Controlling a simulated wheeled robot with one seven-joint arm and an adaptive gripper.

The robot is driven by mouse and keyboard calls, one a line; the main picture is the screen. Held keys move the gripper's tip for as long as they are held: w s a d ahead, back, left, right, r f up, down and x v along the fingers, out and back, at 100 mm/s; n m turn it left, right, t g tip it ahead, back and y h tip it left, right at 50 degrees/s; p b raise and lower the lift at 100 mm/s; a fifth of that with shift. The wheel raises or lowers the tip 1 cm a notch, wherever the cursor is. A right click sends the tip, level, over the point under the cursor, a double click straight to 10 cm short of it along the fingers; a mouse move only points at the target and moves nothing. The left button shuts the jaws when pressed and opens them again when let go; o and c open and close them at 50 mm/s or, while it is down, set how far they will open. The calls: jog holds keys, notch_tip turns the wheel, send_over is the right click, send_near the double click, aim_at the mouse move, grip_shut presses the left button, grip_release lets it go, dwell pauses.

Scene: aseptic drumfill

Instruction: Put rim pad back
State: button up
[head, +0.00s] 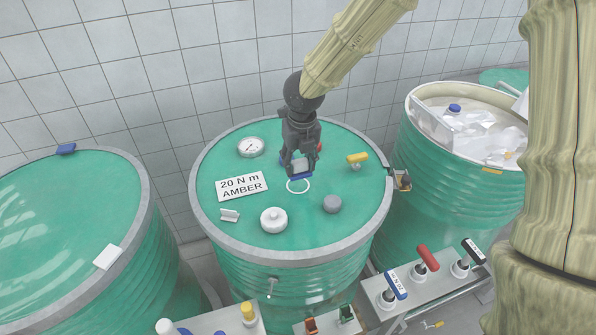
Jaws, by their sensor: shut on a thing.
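My gripper (298,164) points down over the lid of the middle green drum (310,280). It is shut on a small pad (300,175), with blue at its lower edge and light grey between the fingers. The pad is just above or at a white ring (298,187) marked on the lid; I cannot tell whether it touches the lid. The fingers hide part of it. A similar blue piece (66,149) sits on the far rim of the left drum (75,215), and a white pad (108,257) lies on that drum's near rim.
The middle lid carries a gauge (251,147), a "20 N m AMBER" plate (241,185), a white cap (273,220), a grey knob (332,203) and a yellow-handled valve (357,158). The right drum (440,180) is open with white film inside. Handled tools (427,257) stand on a front bench.

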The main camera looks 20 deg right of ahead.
aim_at(298, 173)
jog(key=f, duration=0.1)
jog(key=w+f, duration=0.1)
jog(key=f+p, duration=0.1)
jog(key=f, duration=0.1)
jog(key=shift+w+d+f, duration=0.1)
jog(key=shift+w, duration=0.2)
jog(key=shift+s+f, duration=0.35)
jog(key=shift+f, duration=0.15)
jog(key=shift+w+f, duration=0.3)
jog(key=shift+f, duration=0.1)
jog(key=shift+s, duration=0.1)
jog(key=shift+s, duration=0.1)
jog(key=o, duration=1.1)
jog(key=shift+f, duration=0.1)
jog(key=shift+o, duration=0.2)
jog(key=shift+r, duration=0.2)
jog(key=r, duration=0.4)
jog(key=s+r+b, duration=0.1)
jog(key=r, duration=0.3)
jog(key=r+b, duration=0.1)
jog(key=r, duration=0.3)
jog(key=shift+s, duration=0.3)
